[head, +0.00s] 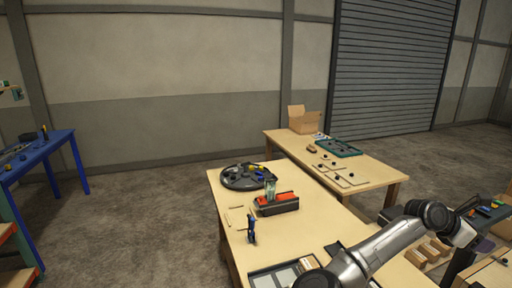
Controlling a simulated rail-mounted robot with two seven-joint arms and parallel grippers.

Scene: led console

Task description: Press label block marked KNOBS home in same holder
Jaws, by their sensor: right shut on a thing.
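My right arm reaches from the bottom middle to the right edge, with the right gripper (484,245) at its far end, over the bench on the right. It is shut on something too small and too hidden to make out. My left gripper is not in view. No lettering can be read, so I cannot pick out the KNOBS label block or its holder. A dark-framed tray (252,278) with pale panels lies at the near edge of the middle table, partly behind my arm.
The middle table (225,190) carries a round dark tray (232,181), a red and black box (277,209) and a blue upright item (252,232). A second table (375,172) behind holds a green tray (340,149) and a cardboard box (301,122). Wooden blocks (428,252) lie at right.

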